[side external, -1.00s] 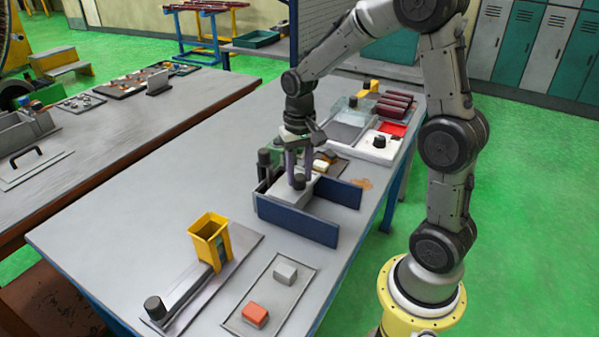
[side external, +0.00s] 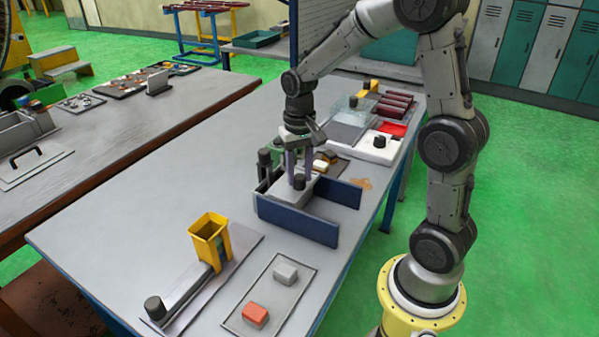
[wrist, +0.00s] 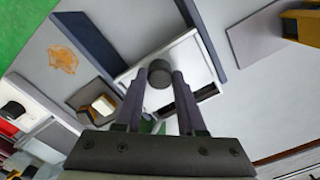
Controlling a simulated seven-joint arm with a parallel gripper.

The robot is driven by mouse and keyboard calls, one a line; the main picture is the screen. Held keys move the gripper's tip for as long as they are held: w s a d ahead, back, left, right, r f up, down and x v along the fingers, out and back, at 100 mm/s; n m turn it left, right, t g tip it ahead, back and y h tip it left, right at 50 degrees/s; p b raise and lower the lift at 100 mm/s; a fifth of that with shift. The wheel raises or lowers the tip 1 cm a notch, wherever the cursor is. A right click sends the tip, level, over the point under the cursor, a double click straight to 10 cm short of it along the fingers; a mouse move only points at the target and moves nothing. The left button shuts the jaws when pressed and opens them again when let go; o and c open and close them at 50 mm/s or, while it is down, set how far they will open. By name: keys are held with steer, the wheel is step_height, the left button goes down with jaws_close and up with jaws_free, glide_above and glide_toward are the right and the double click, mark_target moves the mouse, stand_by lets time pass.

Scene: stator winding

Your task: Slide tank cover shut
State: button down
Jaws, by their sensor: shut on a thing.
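The tank cover (side external: 284,188) is a light grey plate between two dark blue walls (side external: 300,222). A dark round knob (side external: 299,182) stands on it. My gripper (side external: 298,172) points down over the cover, with its fingers around the knob, shut on it. In the wrist view the knob (wrist: 160,73) sits between the two finger ends of my gripper (wrist: 159,79), over the pale cover (wrist: 190,60). A dark slotted opening (wrist: 190,97) shows beside the cover in the wrist view; its depth is hidden.
A yellow bin (side external: 209,235) stands on a grey track at the front left. A red block (side external: 255,314) and a grey block (side external: 285,273) lie in an outlined area. Behind the tank are small parts, a red tray (side external: 392,128) and dark red rolls (side external: 394,104).

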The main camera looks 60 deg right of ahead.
steer(key=shift+w, duration=1.05)
steer(key=c, duration=0.5)
jaws_free()
step_height(320, 180, up, 14)
